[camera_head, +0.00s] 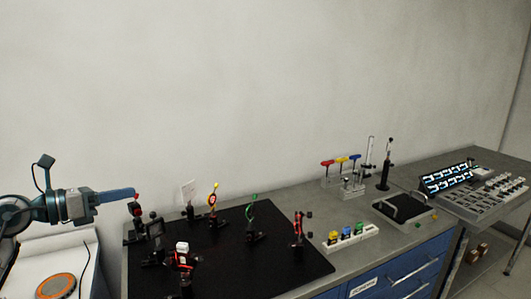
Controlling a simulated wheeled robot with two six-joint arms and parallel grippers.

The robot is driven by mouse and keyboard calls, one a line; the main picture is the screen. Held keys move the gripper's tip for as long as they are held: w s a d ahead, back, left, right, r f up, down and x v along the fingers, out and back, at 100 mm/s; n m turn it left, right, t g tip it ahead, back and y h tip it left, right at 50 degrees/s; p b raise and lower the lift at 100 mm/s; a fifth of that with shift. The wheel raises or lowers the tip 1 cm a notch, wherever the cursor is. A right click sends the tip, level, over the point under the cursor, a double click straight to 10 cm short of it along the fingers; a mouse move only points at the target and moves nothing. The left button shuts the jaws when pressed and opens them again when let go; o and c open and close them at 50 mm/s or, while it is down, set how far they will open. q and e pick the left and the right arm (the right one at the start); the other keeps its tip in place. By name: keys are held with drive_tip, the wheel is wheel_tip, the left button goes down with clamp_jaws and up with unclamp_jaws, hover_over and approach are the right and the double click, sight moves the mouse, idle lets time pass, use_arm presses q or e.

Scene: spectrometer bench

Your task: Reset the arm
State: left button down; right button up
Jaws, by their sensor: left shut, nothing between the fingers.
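My left arm reaches in from the left edge. My left gripper (130,192) is a blue-grey pair of fingers, shut and empty, pointing right. It is at the left end of the black optical board (225,262). Its tips show right by the red top of a dark post-mounted part (137,212); I cannot tell whether they touch. My right gripper is not in view.
The board carries several mounts, including a red-ringed one (213,203), a green one (250,215) and a red one (298,228). A white block with coloured pieces (365,238), a tool rack (341,172) and a grey rack (475,203) stand to the right.

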use_arm(q)
drive_tip(key=s+d+n+t+h, duration=0.2)
drive_tip(key=s+d+n+h, duration=0.1)
drive_tip(key=d+h, duration=0.15)
drive_tip(key=s+a+f+n+t+y, duration=0.1)
drive_tip(key=s+a+f+n+y, duration=0.2)
drive_tip(key=f+n+y, duration=0.7)
drive_tip(key=s+a+f+n+y, duration=0.4)
drive_tip(key=f+n, duration=0.3)
drive_tip(key=n, duration=0.6)
drive_tip(key=s+a+f+n+t+y, duration=0.1)
drive_tip(key=s+a+f+n+y, duration=0.15)
drive_tip(key=f+n+y, duration=0.8)
drive_tip(key=s+d+f+n+g+h, duration=0.25)
drive_tip(key=s+d+f+g, duration=0.35)
drive_tip(key=s, duration=0.5)
drive_tip(key=s+d+f+n+g+h, duration=0.2)
drive_tip(key=s+d+f+g+h, duration=0.15)
drive_tip(key=s+f+g, duration=0.45)
drive_tip(key=s+a+f+t, duration=0.1)
drive_tip(key=s+a+f, duration=0.1)
drive_tip(key=f, duration=1.4)
drive_tip(key=s+a+f, duration=0.1)
drive_tip(key=s+f, duration=0.1)
drive_tip(key=f, duration=1.3)
drive_tip(key=s+a+f+g, duration=0.1)
drive_tip(key=s+f, duration=1.7)
drive_tip(key=shift+a+f+n+h, duration=0.2)
drive_tip(key=shift+n+h, duration=0.2)
